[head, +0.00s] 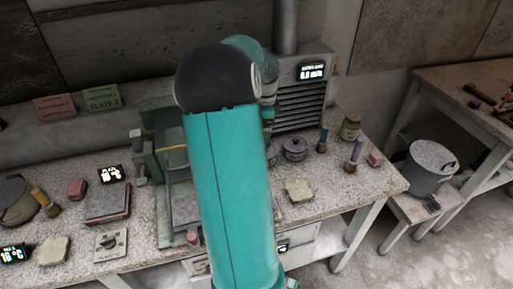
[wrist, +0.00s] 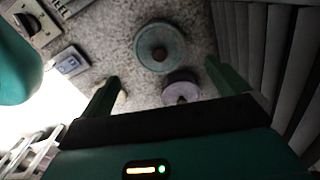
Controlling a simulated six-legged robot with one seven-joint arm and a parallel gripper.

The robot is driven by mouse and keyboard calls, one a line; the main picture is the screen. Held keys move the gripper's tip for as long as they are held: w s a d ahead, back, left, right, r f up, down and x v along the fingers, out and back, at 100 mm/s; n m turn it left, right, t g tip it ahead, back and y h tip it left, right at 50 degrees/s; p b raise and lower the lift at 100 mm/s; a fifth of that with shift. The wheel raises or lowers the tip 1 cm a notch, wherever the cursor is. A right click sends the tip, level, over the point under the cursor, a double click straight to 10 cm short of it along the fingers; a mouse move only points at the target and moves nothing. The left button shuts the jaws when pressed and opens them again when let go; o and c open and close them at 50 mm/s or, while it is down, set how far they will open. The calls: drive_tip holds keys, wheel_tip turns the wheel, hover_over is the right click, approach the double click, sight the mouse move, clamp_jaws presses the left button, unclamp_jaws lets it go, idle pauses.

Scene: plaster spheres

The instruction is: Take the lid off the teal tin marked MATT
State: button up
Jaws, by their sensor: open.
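A round teal tin (wrist: 160,47) with a small brown knob in the middle of its top shows in the wrist view, seen from above. I cannot read any marking on it. My gripper (wrist: 161,72) is open, its two dark green fingers wide apart, and nothing is seen held between them. The teal tin appears just beyond the fingertips, roughly centred between them.
A purple-grey lidded pot (wrist: 181,87) sits close to the tin and also shows in the head view (head: 295,149). A slatted grey unit (head: 303,95) stands behind.

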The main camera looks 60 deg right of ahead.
wheel_tip(320, 180, down, 8)
drive_tip(key=shift+s+a+r, duration=0.1)
drive_tip(key=shift+s+r, duration=0.05)
drive_tip(key=shift+r, duration=0.1)
drive_tip(key=shift+c, duration=0.9)
drive_tip(key=c, duration=0.7)
